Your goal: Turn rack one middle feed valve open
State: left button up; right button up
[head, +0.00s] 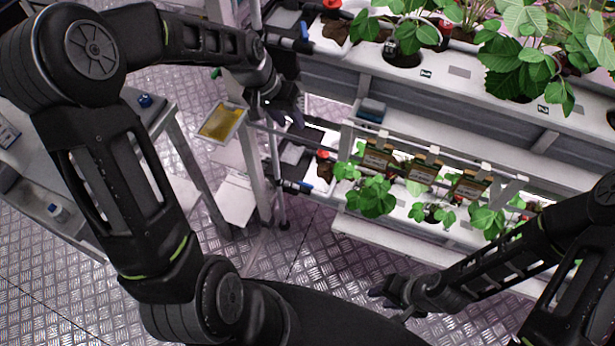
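The rack (450,75) has planted white troughs on an upper and a lower tier. A black pipe fitting with a blue part (304,31) is at the left end of the upper trough. A similar blue-ended fitting (305,187) is at the left end of the lower trough. I cannot tell which is the middle feed valve, or its handle position. My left gripper (288,113) is by the rack's left end, between these two fittings in the picture; its finger gap and any contact are unclear. My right gripper (378,292) is low over the floor, away from the rack; its opening is unclear.
Red-topped parts (322,156) stand near the trough ends. A yellow sticky card (221,122) hangs by the rack's left post. A grey table (100,190) with small items is at left. Metal tread floor (325,250) is open in front of the rack.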

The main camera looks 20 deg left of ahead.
pick_arm(q)
jog(key=s+d+f, duration=0.2)
jog(key=d+f, duration=0.1)
jog(key=f, duration=0.3)
jog(key=s+d+f+h, duration=0.1)
jog(key=s+d+f, duration=0.2)
jog(key=f, duration=0.4)
jog(key=shift+s+d+f+n+g, duration=0.3)
jog(key=shift+s+d+n+g, duration=0.1)
jog(key=shift+d, duration=0.3)
jog(key=shift+w, duration=0.1)
